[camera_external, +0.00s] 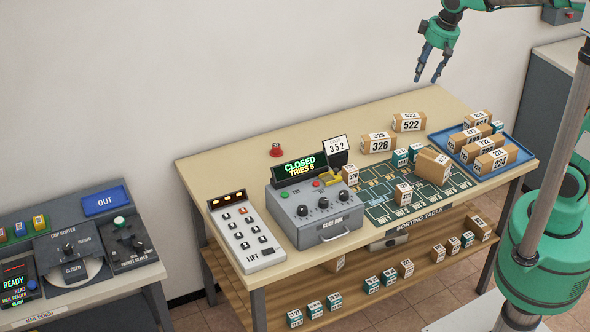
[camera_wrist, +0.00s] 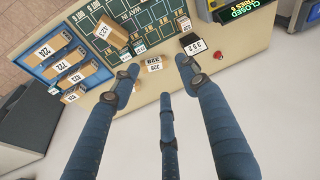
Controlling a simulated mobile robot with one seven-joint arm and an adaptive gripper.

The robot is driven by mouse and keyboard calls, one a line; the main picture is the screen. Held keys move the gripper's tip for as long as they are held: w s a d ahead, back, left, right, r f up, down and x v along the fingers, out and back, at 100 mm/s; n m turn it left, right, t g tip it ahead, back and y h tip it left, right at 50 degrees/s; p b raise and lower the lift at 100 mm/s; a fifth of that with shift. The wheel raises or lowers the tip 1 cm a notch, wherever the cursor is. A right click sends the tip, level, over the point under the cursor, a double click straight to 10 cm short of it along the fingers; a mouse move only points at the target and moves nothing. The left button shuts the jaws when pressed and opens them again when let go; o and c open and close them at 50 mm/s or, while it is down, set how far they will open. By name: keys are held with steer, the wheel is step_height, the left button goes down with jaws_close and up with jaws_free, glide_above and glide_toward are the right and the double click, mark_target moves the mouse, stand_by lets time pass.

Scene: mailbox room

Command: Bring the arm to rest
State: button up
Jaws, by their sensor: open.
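My gripper (camera_external: 428,78) hangs in the air above the back edge of the sorting table, near the wall, with its blue fingers pointing down. It is open and empty. In the wrist view its fingers (camera_wrist: 157,72) are spread wide, with small boxes on the table visible beyond and between them. My green arm comes in from the top right in the external view. The box marked 522 (camera_external: 409,122) and the box marked 328 (camera_external: 378,142) lie on the table below the gripper, apart from it.
The sorting table (camera_external: 225,170) holds a grey code box (camera_external: 317,217) showing CLOSED, a LIFT keypad (camera_external: 245,235), a 352 card (camera_external: 337,146), a red button (camera_external: 276,150) and a blue tray (camera_external: 519,158) of boxes. A mail bench (camera_external: 151,282) stands at left. Air around the gripper is clear.

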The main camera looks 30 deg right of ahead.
steer(key=s+d+f+m+t+b, duration=0.1)
steer(key=s+d, duration=0.9)
steer(key=d, duration=0.1)
steer(key=s+d+f+m+t+h+b, duration=0.1)
steer(key=s+d+f+m, duration=0.1)
steer(key=s+d, duration=0.7)
steer(key=shift+s+d+m+t+b, duration=0.3)
steer(key=shift+s+d+b, duration=0.05)
steer(key=shift+d, duration=0.5)
stand_by(1.7)
